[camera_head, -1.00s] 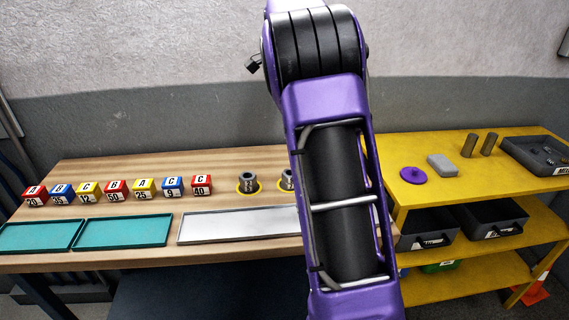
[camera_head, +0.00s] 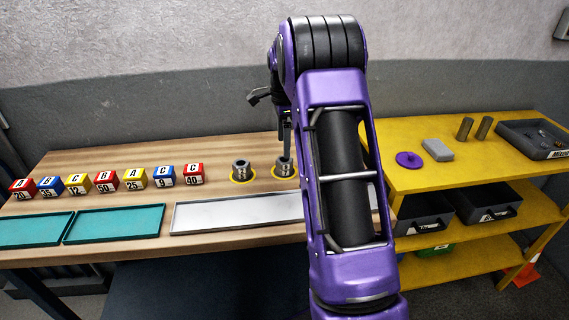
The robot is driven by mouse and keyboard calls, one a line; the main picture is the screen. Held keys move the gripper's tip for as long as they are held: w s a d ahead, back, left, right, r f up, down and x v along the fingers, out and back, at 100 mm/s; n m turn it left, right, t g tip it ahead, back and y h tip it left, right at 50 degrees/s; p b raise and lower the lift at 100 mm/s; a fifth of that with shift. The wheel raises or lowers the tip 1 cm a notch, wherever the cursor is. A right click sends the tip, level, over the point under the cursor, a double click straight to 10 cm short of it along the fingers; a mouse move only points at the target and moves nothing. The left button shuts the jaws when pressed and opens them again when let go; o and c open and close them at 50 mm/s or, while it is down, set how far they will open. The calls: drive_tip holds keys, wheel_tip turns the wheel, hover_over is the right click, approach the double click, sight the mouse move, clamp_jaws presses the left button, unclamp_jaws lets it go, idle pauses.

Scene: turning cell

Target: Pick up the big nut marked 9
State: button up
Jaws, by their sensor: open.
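Two grey, round nut-like parts stand on yellow rings on the wooden bench: one in plain view (camera_head: 241,171), the other (camera_head: 284,168) just left of my arm. Marks on their sides are too small to read. My gripper (camera_head: 286,148) is mostly hidden behind my purple arm; a dark finger part shows above the right grey part. I cannot tell whether it touches that part. A blue block (camera_head: 165,177) with C on top and 9 on its front stands in the row to the left.
Several red, blue and yellow lettered blocks line the bench. Two teal trays (camera_head: 117,225) and a pale tray (camera_head: 238,212) lie along the front. A yellow shelf (camera_head: 400,178) on the right holds a purple knobbed disc (camera_head: 409,160), a grey block, two cylinders and a dark bin.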

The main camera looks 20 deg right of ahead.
sight(284, 159)
wheel_tip(284, 159, down, 5)
drive_tip(key=shift+s+f, duration=0.1)
drive_tip(key=shift+f, duration=0.05)
clamp_jaws()
idle(0.5)
